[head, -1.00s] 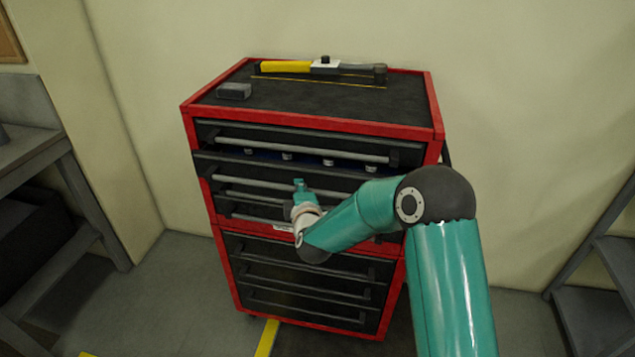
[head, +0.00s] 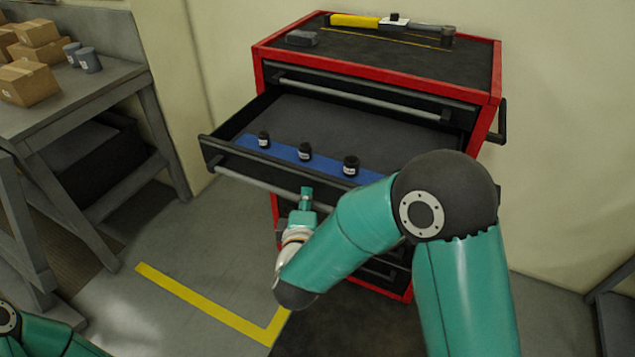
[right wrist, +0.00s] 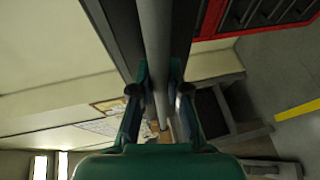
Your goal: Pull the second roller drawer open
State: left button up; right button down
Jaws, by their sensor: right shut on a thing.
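The second drawer (head: 310,110) of the red and black roller cabinet (head: 375,75) stands pulled well out, with its inside in view. Its grey bar handle (head: 245,180) runs along the drawer's front. My right gripper (head: 306,193) is shut on this handle near its middle. In the right wrist view the handle (right wrist: 153,40) passes between the two fingers of the gripper (right wrist: 160,92). My forearm hides the right part of the drawer front and handle. Of my left arm only a piece shows at the lower left, and its gripper is out of view.
Several small black items, such as one jar (head: 305,152), stand on a blue strip (head: 283,154) in the drawer. A yellow-handled tool (head: 355,20) and a grey block (head: 301,38) lie on the cabinet top. A workbench (head: 95,95) with boxes stands left; floor between is clear.

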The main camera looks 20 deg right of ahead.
jog(key=shift+s+a, duration=1.15)
jog(key=shift+s, duration=0.05)
jog(key=c, duration=1.1)
grip_release()
jog(key=shift+c, duration=0.2)
jog(key=v, duration=1.2)
jog(key=shift+s+r, duration=0.1)
